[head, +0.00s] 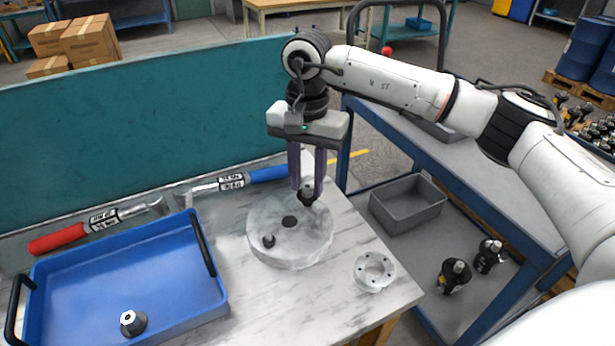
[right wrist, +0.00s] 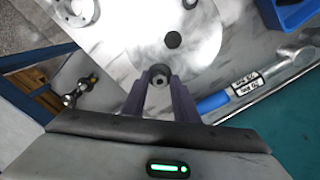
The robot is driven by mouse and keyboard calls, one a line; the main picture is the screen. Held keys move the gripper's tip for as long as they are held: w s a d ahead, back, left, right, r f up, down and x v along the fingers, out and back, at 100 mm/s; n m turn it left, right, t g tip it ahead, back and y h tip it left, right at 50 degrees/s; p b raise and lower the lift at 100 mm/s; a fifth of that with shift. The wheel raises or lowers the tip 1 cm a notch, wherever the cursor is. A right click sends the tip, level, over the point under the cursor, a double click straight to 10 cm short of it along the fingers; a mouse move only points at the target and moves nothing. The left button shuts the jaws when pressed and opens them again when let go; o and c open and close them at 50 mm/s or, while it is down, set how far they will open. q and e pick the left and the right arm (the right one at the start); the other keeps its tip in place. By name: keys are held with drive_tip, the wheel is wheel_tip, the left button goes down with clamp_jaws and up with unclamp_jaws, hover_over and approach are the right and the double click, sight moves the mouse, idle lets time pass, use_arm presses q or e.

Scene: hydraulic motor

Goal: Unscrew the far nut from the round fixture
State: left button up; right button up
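The round fixture (head: 268,218) is a pale marbled disc on the table. The far nut (head: 307,198), small and dark, is at its far right edge. My right gripper (head: 307,192) points down over this nut, one finger on each side. In the right wrist view the nut (right wrist: 158,76) shows between the fingertips (right wrist: 158,84); I cannot tell whether they touch it. A near dark nut (head: 268,241) stands on the fixture's front left, and a dark round spot (head: 289,221) marks its middle. My left gripper is out of view.
A blue tray (head: 150,262) at left holds a dark nut-like part (head: 132,322). A flanged ring (head: 374,271) lies right of the fixture. Red-handled (head: 57,238) and blue-handled (head: 268,174) torque wrenches lie behind. A grey bin (head: 408,204) is on the shelf at right.

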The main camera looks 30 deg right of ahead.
drive_tip(key=m, duration=0.4)
drive_tip(key=shift+m+p, duration=0.3)
drive_tip(key=shift+m, duration=0.1)
drive_tip(key=m, duration=0.3)
clamp_jaws()
drive_tip(key=n, duration=0.2)
drive_tip(key=shift+n, duration=0.4)
drive_tip(key=shift+r, duration=0.1)
